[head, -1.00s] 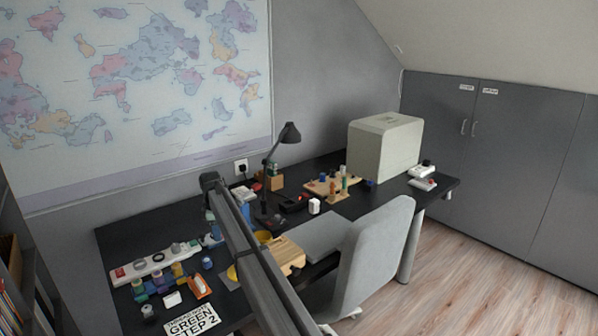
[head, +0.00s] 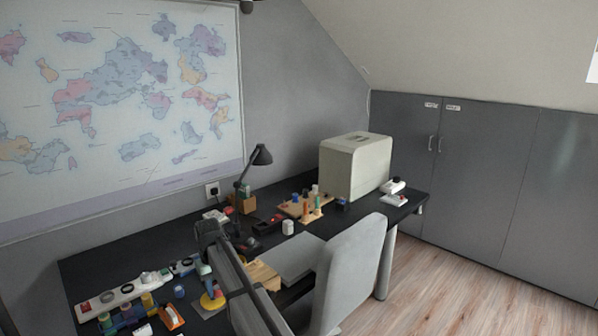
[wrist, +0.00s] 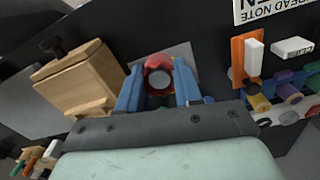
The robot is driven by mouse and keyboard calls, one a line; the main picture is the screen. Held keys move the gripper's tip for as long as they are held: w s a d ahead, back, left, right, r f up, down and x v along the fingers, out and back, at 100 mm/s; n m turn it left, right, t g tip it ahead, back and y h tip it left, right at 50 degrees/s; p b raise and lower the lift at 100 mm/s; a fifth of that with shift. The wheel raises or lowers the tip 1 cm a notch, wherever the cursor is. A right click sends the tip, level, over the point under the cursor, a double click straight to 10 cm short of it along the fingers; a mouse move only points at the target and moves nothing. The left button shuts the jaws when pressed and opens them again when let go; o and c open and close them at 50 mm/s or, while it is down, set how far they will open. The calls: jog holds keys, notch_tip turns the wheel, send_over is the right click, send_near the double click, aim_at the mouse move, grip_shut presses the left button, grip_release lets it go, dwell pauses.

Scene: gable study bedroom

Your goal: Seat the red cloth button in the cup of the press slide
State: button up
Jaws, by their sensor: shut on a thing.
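A flat grey plate (wrist: 182,54) shows just beyond the fingertips. I cannot tell whether it belongs to the press slide, or whether the button touches it. No cup is clearly visible. In the head view, my gripper is low over the front left of the desk, beside a yellow piece (head: 212,301), partly behind my arm.
A wooden box (wrist: 85,80) stands left of my gripper in the wrist view. An orange holder (wrist: 243,60), a white block (wrist: 292,47) and several coloured spools (wrist: 288,92) lie to the right. The desk lamp (head: 260,156) and a pegboard (head: 291,209) stand farther back.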

jog(key=s+d+m, duration=0.2)
jog(key=s+d, duration=0.1)
jog(key=d, duration=1.1)
jog(key=s+d+r+m, duration=0.1)
jog(key=s+d+m, duration=0.2)
jog(key=d, duration=1.1)
jog(key=s+d+m, duration=0.2)
jog(key=s+d, duration=0.1)
jog(key=d, duration=1.2)
jog(key=w+a+n, duration=0.1)
jog(key=a+n, duration=0.2)
jog(key=a, duration=1.1)
notch_tip(320, 180, up, 3)
jog(key=m, duration=1.9)
send_over(188, 263)
jog(key=shift+d+f, duration=0.1)
jog(key=shift+f, duration=4.9)
jog(key=shift+f, duration=0.6)
